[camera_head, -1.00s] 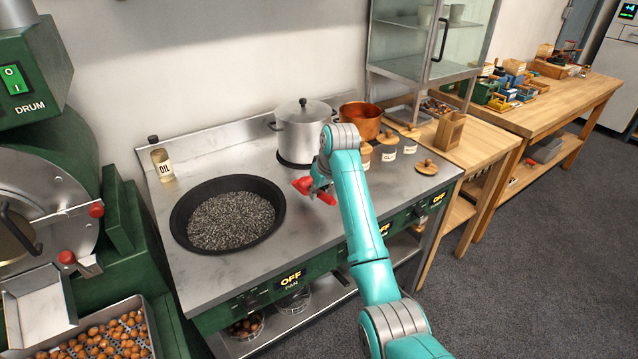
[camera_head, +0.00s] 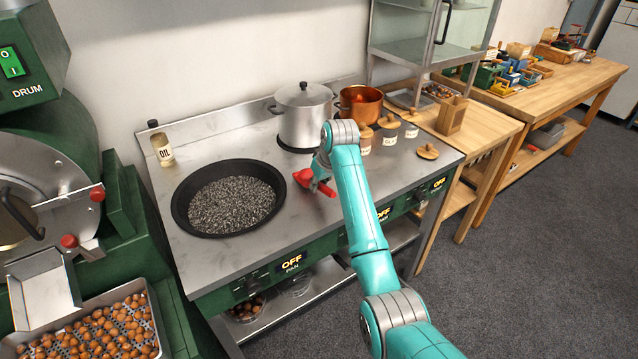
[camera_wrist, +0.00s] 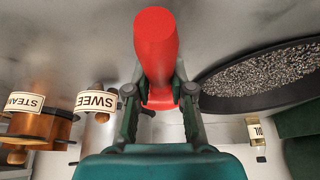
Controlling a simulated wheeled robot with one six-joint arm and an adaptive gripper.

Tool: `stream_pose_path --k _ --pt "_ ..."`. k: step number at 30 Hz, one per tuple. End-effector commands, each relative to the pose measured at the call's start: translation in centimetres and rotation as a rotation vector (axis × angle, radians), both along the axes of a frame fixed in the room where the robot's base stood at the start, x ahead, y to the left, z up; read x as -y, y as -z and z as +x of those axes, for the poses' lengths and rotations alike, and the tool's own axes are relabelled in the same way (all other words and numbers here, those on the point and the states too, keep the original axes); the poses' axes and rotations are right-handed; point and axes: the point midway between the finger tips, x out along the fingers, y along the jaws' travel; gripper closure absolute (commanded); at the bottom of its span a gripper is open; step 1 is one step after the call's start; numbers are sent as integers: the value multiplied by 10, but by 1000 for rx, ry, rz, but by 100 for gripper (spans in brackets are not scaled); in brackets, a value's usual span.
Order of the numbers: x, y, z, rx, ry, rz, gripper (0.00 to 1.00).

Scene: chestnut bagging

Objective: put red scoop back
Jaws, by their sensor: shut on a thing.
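The rest of the scoop is partly hidden by the fingers. I cannot tell whether the scoop touches the worktop.
The black pan (camera_head: 180,212) of dark grains is left of my gripper. A steel pot (camera_head: 304,118) and copper pot (camera_head: 360,103) stand behind, with lidded jars (camera_head: 389,135) to the right. An oil bottle (camera_head: 162,150) is at back left. The front worktop strip is clear.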

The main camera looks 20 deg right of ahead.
Motion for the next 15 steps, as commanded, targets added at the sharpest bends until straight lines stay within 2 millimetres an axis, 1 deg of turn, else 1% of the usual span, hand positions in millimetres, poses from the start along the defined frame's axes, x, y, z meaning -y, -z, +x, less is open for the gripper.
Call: stream_pose_path --k 15 --pt "0 9 0 0 0 0 100"
